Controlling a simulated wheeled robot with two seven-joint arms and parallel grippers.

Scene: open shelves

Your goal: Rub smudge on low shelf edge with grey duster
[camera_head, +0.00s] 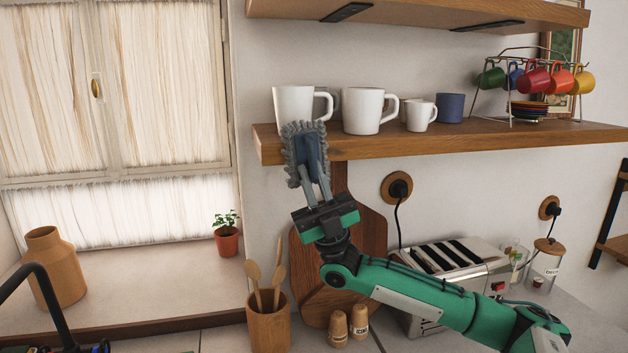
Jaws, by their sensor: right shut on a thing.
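The grey duster (293,157), with a fringed edge and a blue-grey middle, is held upright by my right gripper (319,190). The gripper is shut on it, and its arm comes in from the lower right. The duster overlaps the left part of the low shelf's front edge (440,146) in the head view; I cannot tell whether it touches. No smudge can be made out on the visible edge, and the part behind the duster is hidden. My left gripper is not in view.
White mugs (366,111), a blue cup (451,107) and a rack of coloured mugs (535,80) stand on the low shelf. Below are a cutting board (372,235), a toaster (440,262), a utensil pot (268,325) and shakers (338,327). A plant (227,240) stands left.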

